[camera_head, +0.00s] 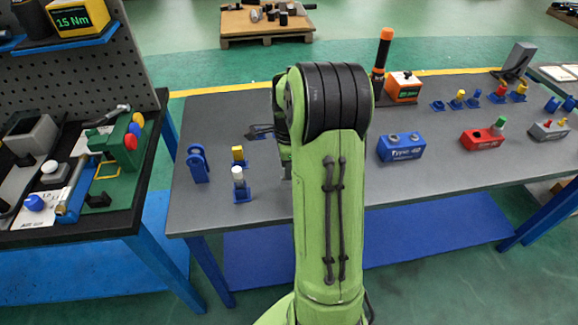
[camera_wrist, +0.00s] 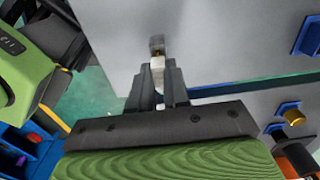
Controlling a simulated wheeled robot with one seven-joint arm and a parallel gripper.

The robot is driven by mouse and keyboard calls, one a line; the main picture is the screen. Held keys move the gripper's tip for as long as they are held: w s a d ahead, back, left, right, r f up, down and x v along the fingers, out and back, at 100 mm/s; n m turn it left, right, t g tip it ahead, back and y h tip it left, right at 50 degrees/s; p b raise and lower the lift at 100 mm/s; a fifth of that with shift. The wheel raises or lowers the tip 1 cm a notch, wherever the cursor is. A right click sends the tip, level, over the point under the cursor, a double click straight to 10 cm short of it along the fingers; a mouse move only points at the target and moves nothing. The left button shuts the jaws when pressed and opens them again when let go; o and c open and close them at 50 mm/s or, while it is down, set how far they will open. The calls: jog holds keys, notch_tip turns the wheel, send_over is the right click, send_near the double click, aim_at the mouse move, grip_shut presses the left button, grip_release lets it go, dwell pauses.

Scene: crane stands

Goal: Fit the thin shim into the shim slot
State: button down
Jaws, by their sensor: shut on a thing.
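My gripper (camera_wrist: 157,72) shows in the wrist view, its two dark fingers close together over a pale grey surface. They are shut on a thin pale piece (camera_wrist: 157,62), which looks like the shim. A small grey-brown part (camera_wrist: 156,42) shows at the fingertips; I cannot tell whether it belongs to the held piece. In the head view my green arm hides most of the gripper and the held piece. I cannot make out the shim slot in either view.
On the grey table (camera_head: 440,189) stand a blue block (camera_head: 402,154), a red block (camera_head: 483,140) and a grey block (camera_head: 549,131) on the right. Blue holders with a yellow top (camera_head: 238,153) and a white top (camera_head: 238,172) stand left of my arm. A black bench (camera_head: 148,180) stands left.

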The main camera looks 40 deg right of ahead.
jog(key=shift+f, duration=0.25)
jog(key=c, duration=1)
grip_release()
jog(key=shift+r, duration=0.1)
notch_tip(320, 180, up, 5)
jog(key=p, duration=0.4)
jog(key=shift+r, duration=0.1)
notch_tip(320, 180, up, 16)
jog(key=p, duration=0.5)
